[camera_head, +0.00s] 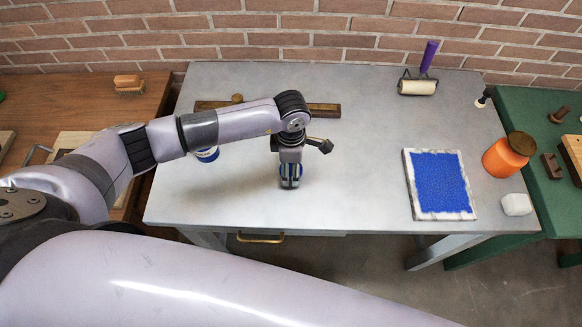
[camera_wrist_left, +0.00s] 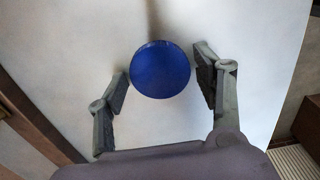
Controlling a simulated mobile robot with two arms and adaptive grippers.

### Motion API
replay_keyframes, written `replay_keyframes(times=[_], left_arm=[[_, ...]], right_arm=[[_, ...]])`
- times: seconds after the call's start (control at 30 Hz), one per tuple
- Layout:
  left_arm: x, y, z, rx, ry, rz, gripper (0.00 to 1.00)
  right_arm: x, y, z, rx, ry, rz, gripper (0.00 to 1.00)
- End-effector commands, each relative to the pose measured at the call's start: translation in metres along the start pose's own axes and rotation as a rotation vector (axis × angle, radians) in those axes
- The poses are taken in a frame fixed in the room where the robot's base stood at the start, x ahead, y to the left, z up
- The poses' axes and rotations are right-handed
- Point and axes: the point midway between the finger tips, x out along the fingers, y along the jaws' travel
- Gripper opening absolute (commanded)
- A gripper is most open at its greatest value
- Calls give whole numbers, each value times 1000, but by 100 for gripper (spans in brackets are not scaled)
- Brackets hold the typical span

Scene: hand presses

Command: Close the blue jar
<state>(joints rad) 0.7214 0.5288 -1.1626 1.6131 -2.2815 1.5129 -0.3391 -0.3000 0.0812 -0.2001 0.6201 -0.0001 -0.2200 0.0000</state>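A round dark blue disc (camera_wrist_left: 160,69), seen from above, lies between the two fingers of my left gripper (camera_wrist_left: 164,82) in the wrist view. The fingers are open, one on each side, with small gaps to it. In the head view my left gripper (camera_head: 290,183) points straight down at the grey table, with blue (camera_head: 291,169) showing between its fingers. A second blue and white round thing (camera_head: 207,155) stands to the left, partly hidden by my left arm. I cannot tell which of the two is the jar and which its lid. My right gripper is out of view.
The grey table (camera_head: 350,200) is clear around the left gripper. A blue inked slab (camera_head: 438,184), an orange jar (camera_head: 503,158) and a white block (camera_head: 516,204) are at right. A roller (camera_head: 417,84) and wooden bar (camera_head: 325,110) lie farther back.

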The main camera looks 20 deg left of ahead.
Motion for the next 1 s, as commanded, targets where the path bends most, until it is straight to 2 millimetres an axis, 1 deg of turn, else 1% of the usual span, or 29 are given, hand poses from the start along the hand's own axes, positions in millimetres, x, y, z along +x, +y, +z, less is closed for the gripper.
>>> replay_keyframes(times=[0.03, 0.23, 0.53, 0.67, 0.77, 0.87, 0.97, 1.0], left_arm=[[0, 0, 0, 0, 0, 0, 56], [0, 0, 0, 0, 0, 0, 42], [-1, 0, 0, 0, 0, 1, 42], [-6, 1, 0, 0, -1, 2, 42], [-15, 1, 0, 1, -2, 3, 42], [-32, 1, 0, 2, -2, 5, 42], [-56, 2, 0, 2, -4, 8, 42], [-67, 3, 1, 2, -5, 9, 42]], right_arm=[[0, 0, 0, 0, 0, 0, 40], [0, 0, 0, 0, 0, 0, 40], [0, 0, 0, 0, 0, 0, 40], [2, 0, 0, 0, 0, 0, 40], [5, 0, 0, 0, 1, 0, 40], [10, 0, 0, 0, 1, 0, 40], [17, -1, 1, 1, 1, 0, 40], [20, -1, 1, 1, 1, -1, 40]])
